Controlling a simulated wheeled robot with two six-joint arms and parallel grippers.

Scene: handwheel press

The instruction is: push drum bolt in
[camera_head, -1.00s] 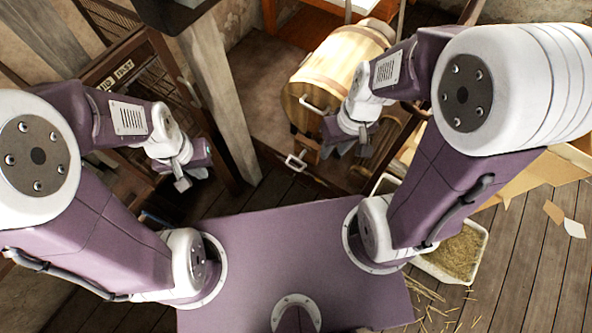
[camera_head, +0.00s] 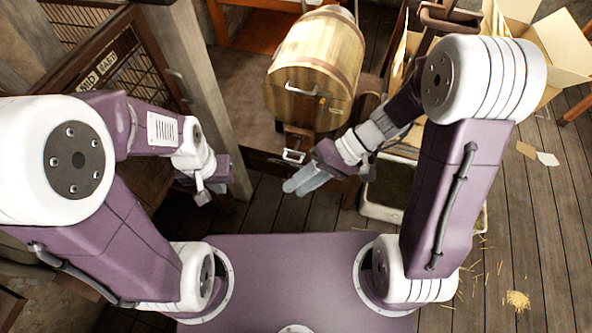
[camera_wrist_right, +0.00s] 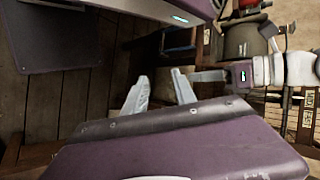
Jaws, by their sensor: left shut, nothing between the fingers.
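The wooden drum (camera_head: 325,50) lies on its side at the top middle of the head view, with a metal bar handle (camera_head: 302,90) on its near end. A U-shaped metal handle (camera_head: 293,155), perhaps the bolt, sticks out below the drum. My right gripper (camera_head: 300,186) is open and empty, its grey fingers just below and in front of that handle, apparently not touching it. Its spread fingers also show in the right wrist view (camera_wrist_right: 158,95). My left gripper (camera_head: 203,198) is shut and empty, left of the drum by the wooden post.
A wooden post (camera_head: 215,90) and a wire-mesh gate (camera_head: 110,60) stand on the left. A pale tray (camera_head: 385,212) sits under my right arm. Open cardboard boxes (camera_head: 550,35) are at the upper right. Straw (camera_head: 517,300) and paper scraps lie on the plank floor.

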